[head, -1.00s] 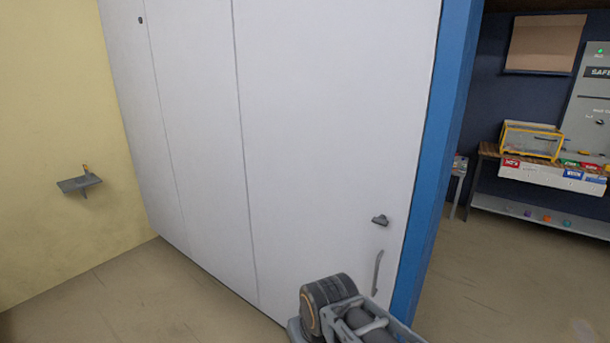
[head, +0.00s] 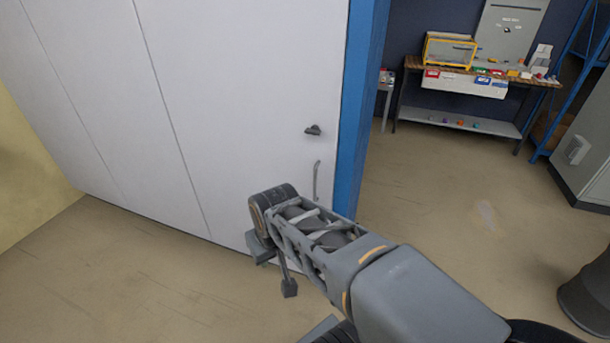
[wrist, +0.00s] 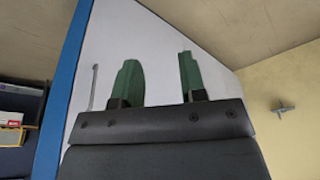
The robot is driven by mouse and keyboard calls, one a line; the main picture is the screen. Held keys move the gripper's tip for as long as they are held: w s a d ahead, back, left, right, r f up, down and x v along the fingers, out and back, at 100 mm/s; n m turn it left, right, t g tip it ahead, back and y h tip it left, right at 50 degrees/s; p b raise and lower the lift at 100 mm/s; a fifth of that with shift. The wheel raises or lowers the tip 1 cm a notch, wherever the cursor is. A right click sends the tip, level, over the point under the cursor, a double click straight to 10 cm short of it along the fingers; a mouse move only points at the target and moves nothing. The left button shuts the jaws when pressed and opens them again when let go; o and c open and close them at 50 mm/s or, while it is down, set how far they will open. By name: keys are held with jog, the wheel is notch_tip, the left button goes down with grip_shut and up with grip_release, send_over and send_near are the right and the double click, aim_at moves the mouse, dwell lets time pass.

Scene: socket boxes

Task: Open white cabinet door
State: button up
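The white cabinet door (head: 250,90) is the right-hand panel of a tall white front and looks closed. A dark latch (head: 313,130) is near its right edge, with a thin grey vertical bar handle (head: 316,180) below it. My arm reaches toward the door's lower right, left of and below the handle. In the wrist view, my gripper (wrist: 158,62) has two green fingers spread apart with nothing between them. The door (wrist: 155,30) lies beyond them, and the handle (wrist: 91,88) shows left of both fingers, apart from them. The fingers are not clearly visible in the head view.
A blue post (head: 357,110) borders the door on the right. A yellow wall (head: 30,165) stands at left. A workbench (head: 405,62) with a yellow-framed box (head: 450,50) is at back right. The floor (head: 430,200) between door and bench is clear.

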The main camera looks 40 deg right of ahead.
jog(key=w+d+f+m+t+h+b, duration=0.1)
jog(key=w+d+f+m+h+b, duration=0.15)
jog(key=d+f+b, duration=0.7)
jog(key=w+d+f+m+t+h+b, duration=0.25)
jog(key=d+f+b, duration=0.35)
jog(key=d+f, duration=0.7)
jog(key=n+t+h+b, duration=0.2)
jog(key=t, duration=0.8)
send_near(315, 185)
jog(key=shift+m, duration=0.3)
jog(key=x, duration=1)
jog(key=shift+w+d+b, duration=0.2)
jog(key=shift+w+b, duration=0.1)
grip_shut()
